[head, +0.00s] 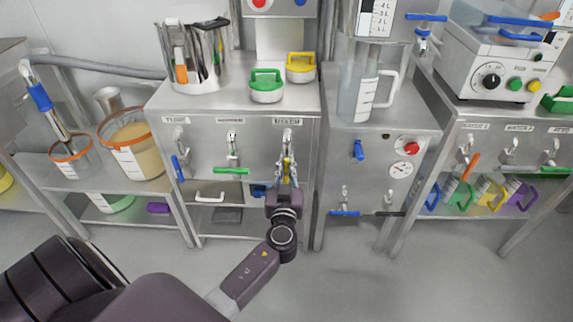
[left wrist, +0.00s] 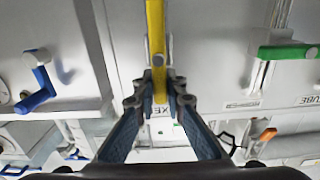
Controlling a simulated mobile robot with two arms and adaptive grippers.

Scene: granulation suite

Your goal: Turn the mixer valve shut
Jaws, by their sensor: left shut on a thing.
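The mixer valve sits at the right of the steel cabinet front (head: 255,145), under a label (head: 289,121). Its yellow lever (left wrist: 155,30) runs lengthwise along the pipe in the left wrist view. In the head view the lever (head: 286,168) hangs downward, partly hidden by my gripper. My left gripper (left wrist: 159,92) is shut on the yellow lever, with one finger on each side; it also shows in the head view (head: 287,172). My right gripper is in neither view.
A green-handled valve (head: 231,170) with its lever crosswise and a blue-handled valve (head: 178,168) are to the left on the same front. The floor in front is clear.

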